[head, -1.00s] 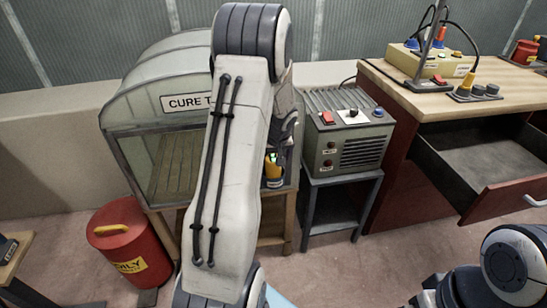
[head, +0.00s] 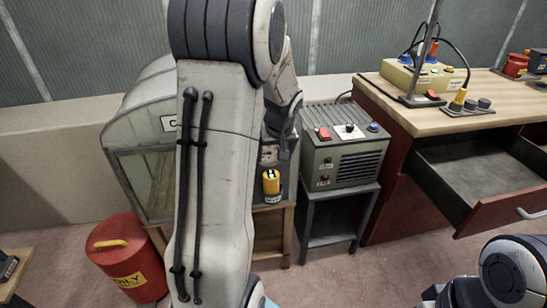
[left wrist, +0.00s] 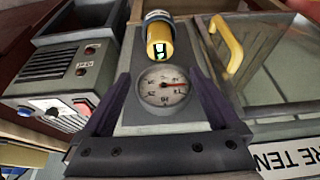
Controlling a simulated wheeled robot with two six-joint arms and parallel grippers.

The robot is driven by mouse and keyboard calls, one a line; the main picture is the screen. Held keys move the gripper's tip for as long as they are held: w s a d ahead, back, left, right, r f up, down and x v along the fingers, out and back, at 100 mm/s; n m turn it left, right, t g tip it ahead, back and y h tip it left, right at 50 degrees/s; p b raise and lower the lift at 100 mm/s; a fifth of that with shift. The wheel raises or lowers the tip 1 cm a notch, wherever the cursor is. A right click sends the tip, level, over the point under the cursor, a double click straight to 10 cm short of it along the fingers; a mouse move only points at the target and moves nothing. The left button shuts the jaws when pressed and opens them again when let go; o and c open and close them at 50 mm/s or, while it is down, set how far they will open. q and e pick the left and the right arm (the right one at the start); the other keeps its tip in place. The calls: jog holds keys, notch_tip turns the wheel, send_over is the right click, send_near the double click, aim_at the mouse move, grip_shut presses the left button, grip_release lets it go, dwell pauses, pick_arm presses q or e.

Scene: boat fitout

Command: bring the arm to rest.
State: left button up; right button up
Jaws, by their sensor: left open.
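My left arm (head: 215,180) stands raised, large in the middle of the head view, its forearm bent down behind. My left gripper (head: 284,143) is above and behind the yellow-and-blue cylinder (head: 271,183), apart from it. In the left wrist view my left gripper (left wrist: 165,85) is open, with nothing between its fingers. Beyond the fingers are a round dial gauge (left wrist: 163,87) and the yellow-and-blue cylinder (left wrist: 160,42). Part of my right arm (head: 512,272) shows at the lower right; its gripper is not visible.
The glazed cure tent (head: 140,150) is partly hidden by my left arm. A grey control box (head: 345,150) sits on a small stand. A red waste can (head: 128,260) stands at the left. The workbench (head: 440,118) at the right has an open drawer (head: 480,175).

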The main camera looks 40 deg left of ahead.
aim_at(271, 175)
dwell(0.3)
pick_arm(q)
jog(key=b+x, duration=0.2)
jog(key=x, duration=1)
jog(key=shift+f, duration=0.15)
jog(key=shift+f+b, duration=0.3)
jog(key=shift+b, duration=0.25)
jog(key=shift+r+p, duration=0.55)
jog(key=shift+f, duration=0.15)
